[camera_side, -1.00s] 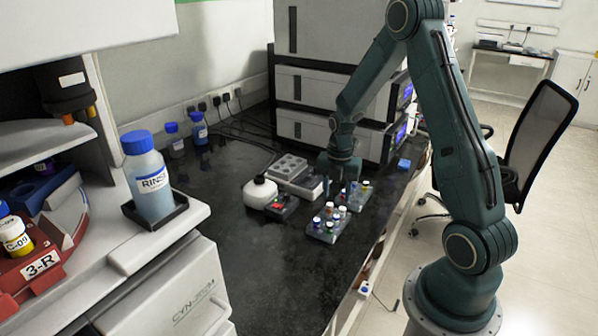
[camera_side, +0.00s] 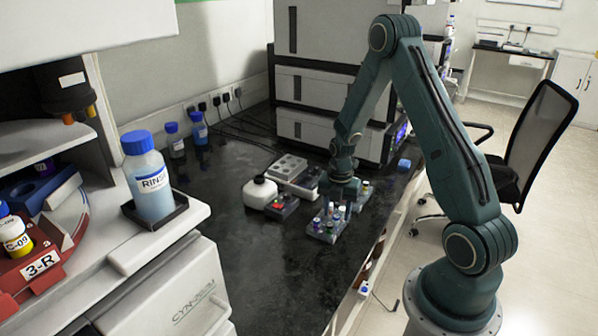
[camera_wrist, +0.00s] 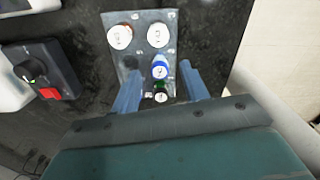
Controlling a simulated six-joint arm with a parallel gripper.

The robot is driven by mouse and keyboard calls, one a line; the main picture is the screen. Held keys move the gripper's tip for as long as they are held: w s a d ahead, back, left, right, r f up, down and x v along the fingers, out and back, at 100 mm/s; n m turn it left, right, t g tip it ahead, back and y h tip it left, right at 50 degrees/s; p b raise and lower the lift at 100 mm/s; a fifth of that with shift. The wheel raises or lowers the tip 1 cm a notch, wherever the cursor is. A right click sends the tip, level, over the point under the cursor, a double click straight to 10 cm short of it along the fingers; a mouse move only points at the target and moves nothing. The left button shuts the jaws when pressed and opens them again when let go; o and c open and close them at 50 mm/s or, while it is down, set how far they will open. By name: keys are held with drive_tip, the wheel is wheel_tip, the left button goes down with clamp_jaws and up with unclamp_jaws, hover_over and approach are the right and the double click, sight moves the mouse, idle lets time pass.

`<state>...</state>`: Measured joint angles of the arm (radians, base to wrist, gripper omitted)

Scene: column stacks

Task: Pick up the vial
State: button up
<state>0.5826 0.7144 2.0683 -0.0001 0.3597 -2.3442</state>
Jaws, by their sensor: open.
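My gripper (camera_side: 339,188) is open above the vial racks in the side view. In the wrist view my gripper (camera_wrist: 160,72) has its two blue fingers apart, on either side of a blue-capped vial (camera_wrist: 160,66). A green-capped vial (camera_wrist: 158,84) and a small white-topped vial (camera_wrist: 161,98) stand close below it in the picture, also between the fingers. Two larger white-capped vials (camera_wrist: 120,37) stand at the far end of the same grey rack. No vial is visibly gripped. The side view shows vials in a front rack (camera_side: 318,236); my gripper partly hides those behind it.
A grey block with round wells (camera_side: 289,166) is behind. Stacked instruments (camera_side: 330,135) rise at the back. The black bench (camera_side: 250,260) is clear in front.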

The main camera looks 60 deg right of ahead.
drive_tip(key=shift+f, duration=0.85)
drive_tip(key=shift+c, duration=0.3)
clamp_jaws()
